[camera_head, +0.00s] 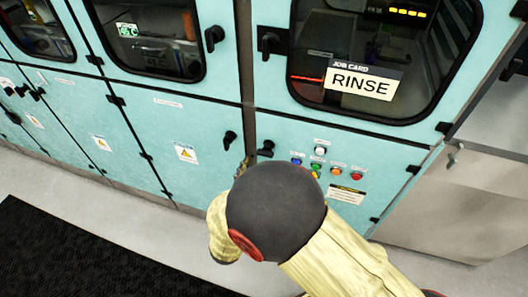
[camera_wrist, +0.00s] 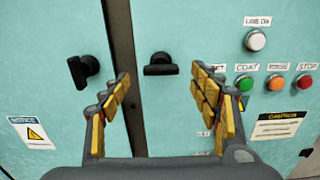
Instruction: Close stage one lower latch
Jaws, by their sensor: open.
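Two black lower latches show in both views. The right lower latch (camera_head: 266,149) has its handle lying level in the wrist view (camera_wrist: 160,66), beside the dark seam between panels. The left lower latch (camera_head: 229,139) is on the panel left of that seam, its handle closer to upright in the wrist view (camera_wrist: 82,71). No label shows which belongs to stage one. My gripper (camera_wrist: 163,86) is open and empty, its yellow-padded fingers pointing at the cabinet with the right latch between and beyond them. In the head view my arm hides most of the gripper.
Colored buttons (camera_head: 324,166) sit right of the right latch. Upper latches (camera_head: 213,37) (camera_head: 268,44) are by the windows. A "RINSE" job card (camera_head: 361,82) is in the right window. Grey floor (camera_head: 110,200) and a black mat (camera_head: 60,250) lie in front.

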